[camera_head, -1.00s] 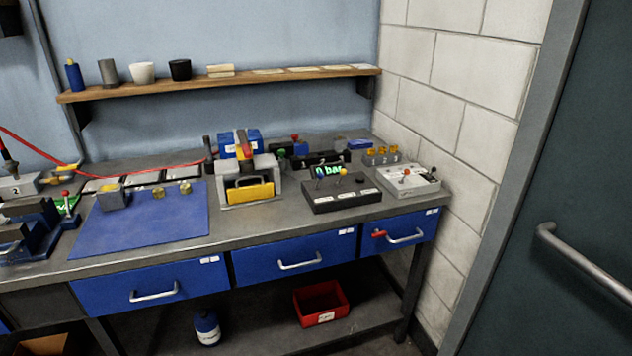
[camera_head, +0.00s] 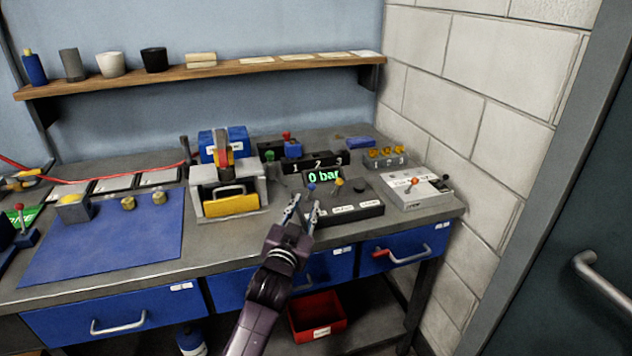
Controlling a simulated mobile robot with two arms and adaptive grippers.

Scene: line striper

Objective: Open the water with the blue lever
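A black control box (camera_head: 368,209) stands on the bench with a display (camera_head: 324,177) that reads "0 bar" in green. A small lever with a blue knob (camera_head: 311,187) stands up on the left part of the box. A lever with a yellow knob (camera_head: 338,181) is to its right. My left gripper (camera_head: 304,204) is in front of the box's left part, just below the blue knob in the picture. Its two fingers are apart with nothing between them. They hide part of the box; I cannot tell whether they touch it. My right gripper is not in view.
A grey device with a yellow front (camera_head: 231,205) stands left of the box. A grey box with an orange knob (camera_head: 412,190) stands to the right. A numbered black block (camera_head: 318,163) is behind. A blue mat (camera_head: 100,240) lies at left.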

